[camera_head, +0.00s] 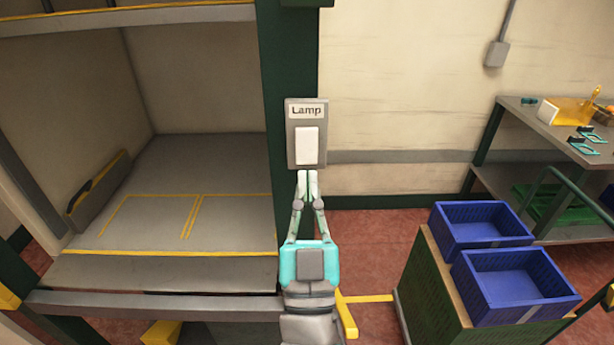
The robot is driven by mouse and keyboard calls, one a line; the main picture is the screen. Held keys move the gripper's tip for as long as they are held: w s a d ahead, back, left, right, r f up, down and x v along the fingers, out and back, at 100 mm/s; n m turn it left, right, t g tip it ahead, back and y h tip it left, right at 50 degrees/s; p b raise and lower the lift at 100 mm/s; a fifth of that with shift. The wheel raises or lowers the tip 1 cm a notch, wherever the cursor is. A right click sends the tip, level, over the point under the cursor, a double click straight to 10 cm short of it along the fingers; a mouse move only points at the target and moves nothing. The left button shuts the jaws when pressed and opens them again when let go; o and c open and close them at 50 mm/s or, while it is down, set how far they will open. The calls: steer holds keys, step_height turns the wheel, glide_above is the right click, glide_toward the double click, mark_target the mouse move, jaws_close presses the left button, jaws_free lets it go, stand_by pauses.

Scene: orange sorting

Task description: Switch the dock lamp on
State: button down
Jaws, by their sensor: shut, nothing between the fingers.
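The lamp switch (308,145) is a white rocker on a grey plate (292,155), with a "Lamp" label (306,112) above the rocker. The plate is fixed to a dark green post. My gripper (307,176) is shut and empty. The lamp itself is not in view.
The dark green post (288,60) stands beside a dock bay with a grey floor (215,155) and yellow lines. Two blue crates (517,285) sit on a green cart at the right. A grey workbench (555,125) stands behind them.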

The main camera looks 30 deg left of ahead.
mark_target(307, 163)
steer(key=w+a, duration=0.2)
steer(key=w, duration=0.1)
steer(key=shift+f, duration=0.4)
steer(key=shift+w+a+f, duration=0.3)
steer(key=shift+w+a, duration=0.05)
steer(key=shift+w, duration=0.15)
steer(key=shift+s, duration=0.1)
steer(key=shift+d, duration=0.1)
